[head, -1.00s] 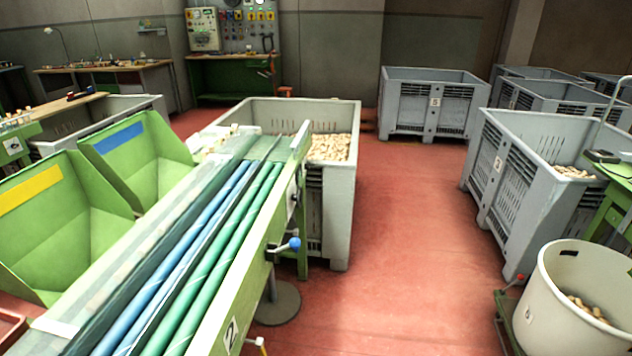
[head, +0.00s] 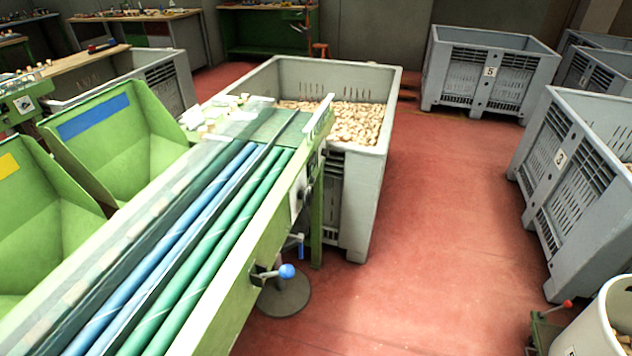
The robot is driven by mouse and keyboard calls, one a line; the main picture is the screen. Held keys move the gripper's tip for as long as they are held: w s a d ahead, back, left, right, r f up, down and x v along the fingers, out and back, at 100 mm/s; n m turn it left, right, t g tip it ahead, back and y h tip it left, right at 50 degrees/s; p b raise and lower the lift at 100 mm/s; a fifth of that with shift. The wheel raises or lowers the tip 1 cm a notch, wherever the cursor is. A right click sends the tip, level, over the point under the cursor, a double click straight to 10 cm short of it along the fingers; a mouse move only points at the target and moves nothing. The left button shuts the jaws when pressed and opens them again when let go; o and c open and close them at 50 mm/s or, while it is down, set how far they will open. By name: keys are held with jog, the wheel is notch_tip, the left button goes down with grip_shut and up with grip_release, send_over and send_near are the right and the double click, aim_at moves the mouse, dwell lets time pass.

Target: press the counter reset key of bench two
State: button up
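A green sorting bench (head: 222,318) with blue and green rollers (head: 182,262) runs from the lower left toward the middle of the head view. In the earlier head frame its side bears a "2"; that number is out of view now. A lever with a blue ball knob (head: 286,271) sticks out from its right side. A small pale panel (head: 298,197) is on the same side near the far end. I cannot make out a counter or reset key at this size. My gripper is not in view.
A grey crate of corks (head: 378,165) stands at the bench's far end. Crate 5 (head: 487,82) and crate 3 (head: 560,165) stand to the right. A round base (head: 285,298) sits under the bench. The red floor (head: 440,235) between is clear.

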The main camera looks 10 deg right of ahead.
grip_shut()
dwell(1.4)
